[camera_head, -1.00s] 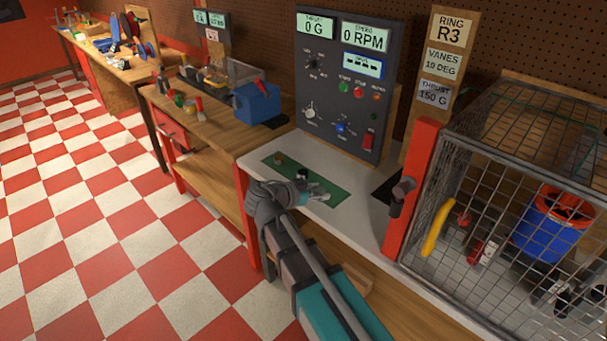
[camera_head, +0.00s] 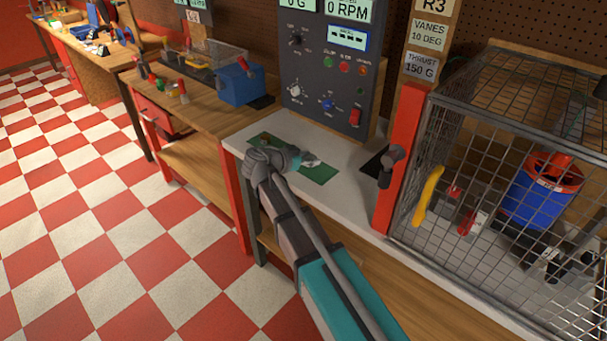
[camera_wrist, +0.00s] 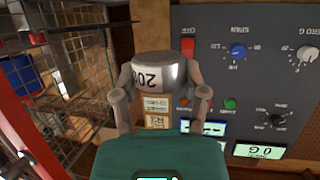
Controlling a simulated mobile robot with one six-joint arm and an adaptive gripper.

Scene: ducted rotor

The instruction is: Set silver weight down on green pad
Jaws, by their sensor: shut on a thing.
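The silver weight (camera_wrist: 158,72), a short cylinder with a white label with dark digits, is held between the two grey fingers of my gripper (camera_wrist: 160,88) in the wrist view. In the head view my gripper (camera_head: 303,160) is over the green pad (camera_head: 318,173) on the white bench top, and my arm covers the pad's near left part. I cannot tell in that view whether the weight touches the pad, as the gripper and weight blend together.
The control panel (camera_head: 327,70) stands behind the pad. A red post (camera_head: 402,165) and wire cage (camera_head: 500,200) with a blue and red ducted rotor (camera_head: 541,193) are to the right. A blue box (camera_head: 241,85) sits on the wooden bench to the left.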

